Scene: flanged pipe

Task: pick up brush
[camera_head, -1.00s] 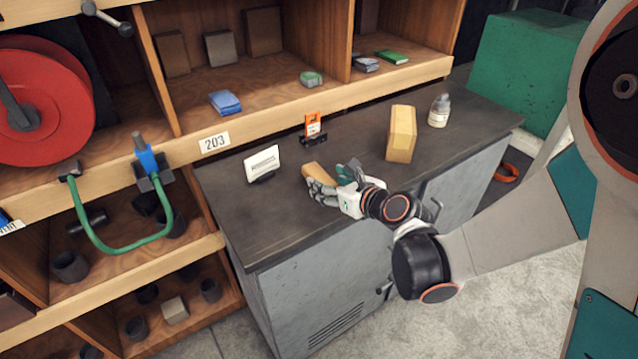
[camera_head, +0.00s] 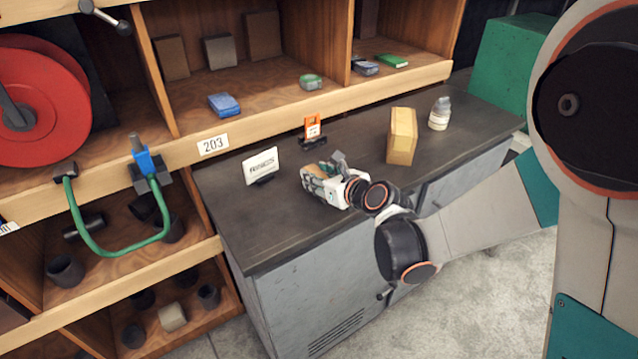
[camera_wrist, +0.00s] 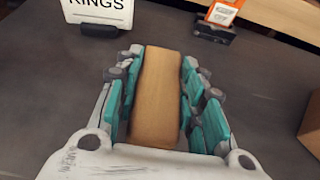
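The brush shows only as a plain wooden block (camera_wrist: 157,95) in the wrist view, lying lengthwise between my fingers. Any bristles are hidden. My gripper (camera_wrist: 162,75) has teal-padded fingers along both long sides of the block, very close to it or touching; I cannot tell which. In the head view my gripper (camera_head: 322,176) is low over the dark cabinet top (camera_head: 235,225). The brush (camera_head: 315,170) is mostly hidden there by my fingers.
A white sign (camera_head: 261,165) stands left of my gripper and an orange card in a black holder (camera_head: 313,129) behind it. A tan box (camera_head: 402,136) and a bottle (camera_head: 439,114) stand to the right. Shelves rise behind. The cabinet top's front left is clear.

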